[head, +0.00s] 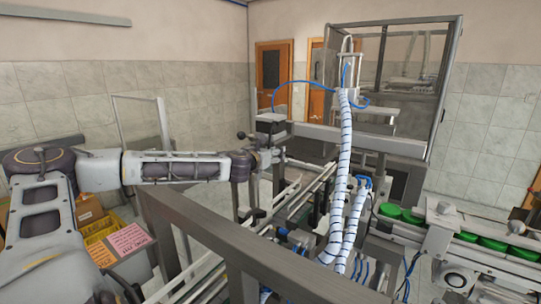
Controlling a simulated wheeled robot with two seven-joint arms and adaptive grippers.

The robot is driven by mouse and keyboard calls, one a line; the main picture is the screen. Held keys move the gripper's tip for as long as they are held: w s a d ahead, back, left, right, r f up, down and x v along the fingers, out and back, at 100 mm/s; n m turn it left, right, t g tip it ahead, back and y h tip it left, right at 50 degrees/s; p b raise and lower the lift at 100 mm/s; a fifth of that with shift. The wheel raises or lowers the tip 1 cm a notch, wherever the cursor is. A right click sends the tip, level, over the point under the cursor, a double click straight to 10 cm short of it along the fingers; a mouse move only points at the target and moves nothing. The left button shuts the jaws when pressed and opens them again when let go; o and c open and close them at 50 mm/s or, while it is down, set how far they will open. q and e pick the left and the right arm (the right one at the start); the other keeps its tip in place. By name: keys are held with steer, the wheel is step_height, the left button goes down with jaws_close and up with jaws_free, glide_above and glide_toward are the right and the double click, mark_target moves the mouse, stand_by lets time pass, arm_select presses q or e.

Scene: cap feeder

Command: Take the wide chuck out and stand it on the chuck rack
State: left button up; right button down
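My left arm (180,167) comes in from the left and reaches across to the near left side of the cap machine. Its far end is beside a dark block (270,124) on a post. I cannot make out the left gripper's fingers against the machine parts. My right gripper does not show. I cannot pick out the wide chuck or the chuck rack with certainty.
A grey frame beam (235,240) crosses the foreground. White ribbed hoses (345,170) hang over the machine's middle. Green caps (467,237) line a conveyor at right. A yellow bin (98,230) and coloured cards (128,240) are at lower left. A glazed guard (405,75) stands behind.

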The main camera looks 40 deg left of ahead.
arm_select(q)
steer(key=shift+w+a+f, duration=0.15)
steer(key=shift+w+a, duration=0.1)
steer(key=shift+w, duration=0.25)
steer(key=shift+w, duration=0.1)
stand_by(0.4)
steer(key=c, duration=1.2)
steer(key=shift+r, duration=0.35)
